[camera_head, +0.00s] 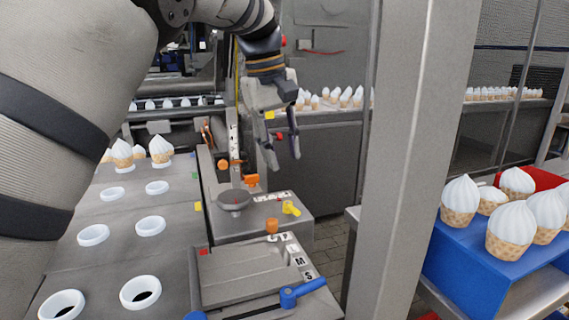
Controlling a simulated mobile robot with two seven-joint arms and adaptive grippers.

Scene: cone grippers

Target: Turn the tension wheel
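A round dark grey wheel (235,199), which looks like the tension wheel, sits on the grey machine housing (290,228) near the middle of the camera_head view. My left gripper (282,163) hangs fingers-down above and to the right of the wheel, clear of it. Its two fingers are apart with nothing seen between them. My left arm comes in from the left and over the top. My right gripper is not in view.
A conveyor with white ring holders (150,226) runs at left. A metal post (403,160) and a blue tray (470,257) of cones stand at right.

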